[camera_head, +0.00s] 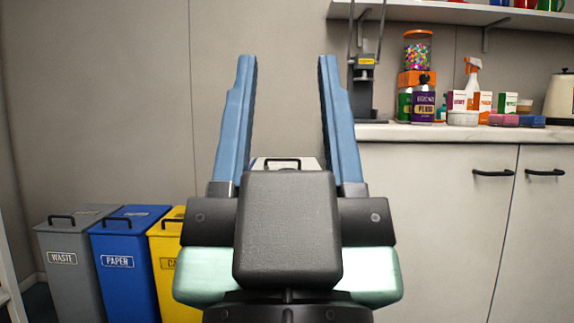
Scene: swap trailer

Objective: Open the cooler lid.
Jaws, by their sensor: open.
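My gripper (287,62) is in the middle of the view, its two blue fingers pointing up and spread wide apart. It is open, and nothing is held between the fingers. A pale box-like top with a dark handle (281,162) shows low between the fingers. My gripper's body hides most of it, and I cannot tell whether it is another bin or the cooler. No cooler or cooler lid can be clearly made out in this view.
A grey waste bin (68,270), a blue paper bin (124,275) and a yellow bin (168,255) stand at the lower left, lids shut. At right, a counter (450,133) above cabinets (440,200) holds bottles, boxes and a candy jar (418,50).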

